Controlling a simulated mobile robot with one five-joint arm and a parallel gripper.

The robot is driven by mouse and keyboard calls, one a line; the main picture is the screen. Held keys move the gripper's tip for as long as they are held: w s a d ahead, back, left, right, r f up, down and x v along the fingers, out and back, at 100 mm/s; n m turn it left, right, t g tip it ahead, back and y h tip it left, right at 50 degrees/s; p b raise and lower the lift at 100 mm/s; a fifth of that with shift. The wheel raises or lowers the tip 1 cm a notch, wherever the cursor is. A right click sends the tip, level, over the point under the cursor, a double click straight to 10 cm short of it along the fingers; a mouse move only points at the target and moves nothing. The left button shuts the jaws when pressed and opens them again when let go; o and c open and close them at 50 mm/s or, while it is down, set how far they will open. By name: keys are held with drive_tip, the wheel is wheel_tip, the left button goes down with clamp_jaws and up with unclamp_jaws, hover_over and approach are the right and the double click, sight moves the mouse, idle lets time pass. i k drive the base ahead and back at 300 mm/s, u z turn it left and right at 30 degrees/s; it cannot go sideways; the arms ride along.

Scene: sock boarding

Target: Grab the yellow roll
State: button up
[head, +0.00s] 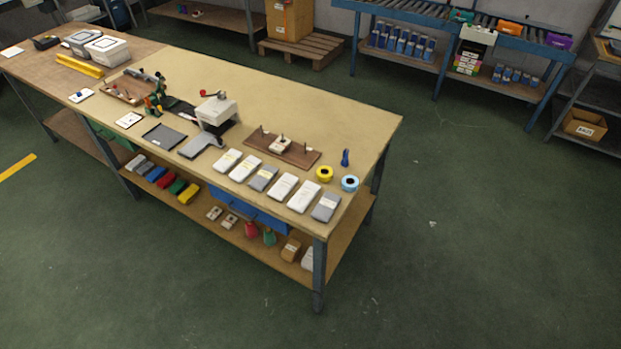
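The yellow roll (324,174) lies flat near the right end of the long workbench (345,130), its round hole facing up. A light blue roll (349,184) lies just to its right and nearer the bench's right edge. A small dark blue upright object (345,158) stands just behind the two rolls. The yellow roll is in plain view with nothing covering it. My gripper is not in view, so its distance from the roll cannot be told.
White and grey packs (285,185) lie in a row left of the rolls. A brown board with pegs (283,148) is behind them. A white machine (216,110) stands farther left. The green floor in front and to the right is clear. Blue-framed conveyors (410,15) stand behind.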

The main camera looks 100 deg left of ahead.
sight(324, 173)
drive_tip(key=u, duration=3.25)
